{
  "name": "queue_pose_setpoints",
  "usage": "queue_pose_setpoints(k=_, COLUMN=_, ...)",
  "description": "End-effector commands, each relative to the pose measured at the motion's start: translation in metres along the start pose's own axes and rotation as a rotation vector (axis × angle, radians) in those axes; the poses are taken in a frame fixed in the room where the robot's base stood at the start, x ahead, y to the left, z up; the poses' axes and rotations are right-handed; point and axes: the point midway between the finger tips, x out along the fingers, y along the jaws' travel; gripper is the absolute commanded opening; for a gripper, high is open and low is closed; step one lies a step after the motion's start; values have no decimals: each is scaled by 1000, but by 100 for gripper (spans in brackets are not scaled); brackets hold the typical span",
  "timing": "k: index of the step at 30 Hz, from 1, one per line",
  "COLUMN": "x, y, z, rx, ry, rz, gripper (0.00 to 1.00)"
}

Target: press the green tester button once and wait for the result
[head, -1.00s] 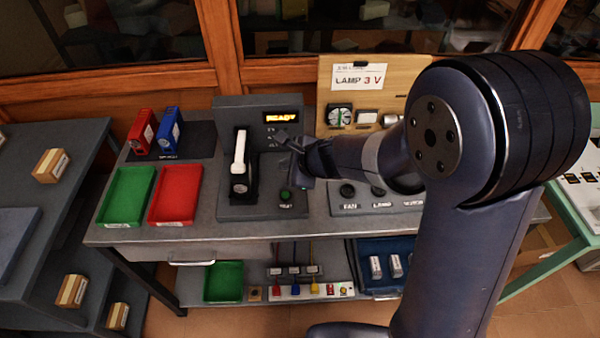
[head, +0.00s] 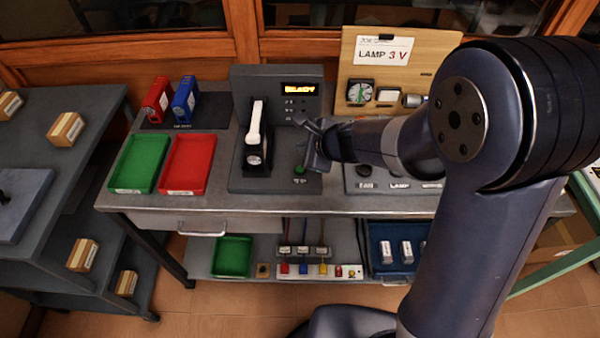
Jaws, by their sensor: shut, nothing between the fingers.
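The tester (head: 240,180) is a dark grey unit on the bench with a lit display (head: 300,88) reading "READY" in orange. A white lever (head: 255,122) stands upright on its left part. The green button (head: 300,170) is small and sits at the tester's lower right. My gripper (head: 304,140) is shut and empty, just above and right of the button, over the tester's face. I cannot tell whether it touches the button.
A green tray (head: 118,186) and a red tray (head: 185,192) lie left of the tester. Red (head: 158,100) and blue (head: 184,100) packs stand behind them. A wooden board (head: 428,72) with a "LAMP 3 V" card stands at back right. A control panel lies under my arm.

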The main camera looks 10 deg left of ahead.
Motion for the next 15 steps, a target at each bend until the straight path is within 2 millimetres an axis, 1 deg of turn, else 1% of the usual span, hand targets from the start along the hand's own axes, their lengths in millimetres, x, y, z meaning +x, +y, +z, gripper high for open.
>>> queue_pose_setpoints(k=1, x=10, y=7, z=-7, rx=1, ry=0, rz=1, gripper=0)
queue_pose_setpoints(k=6, x=25, y=19, z=-18, rx=0, ry=0, rz=0, gripper=0)
queue_pose_setpoints(k=10, x=33, y=24, z=-24, rx=0, ry=0, rz=0, gripper=0)
queue_pose_setpoints(k=15, x=37, y=27, z=-27, rx=1, ry=0, rz=-1, gripper=0)
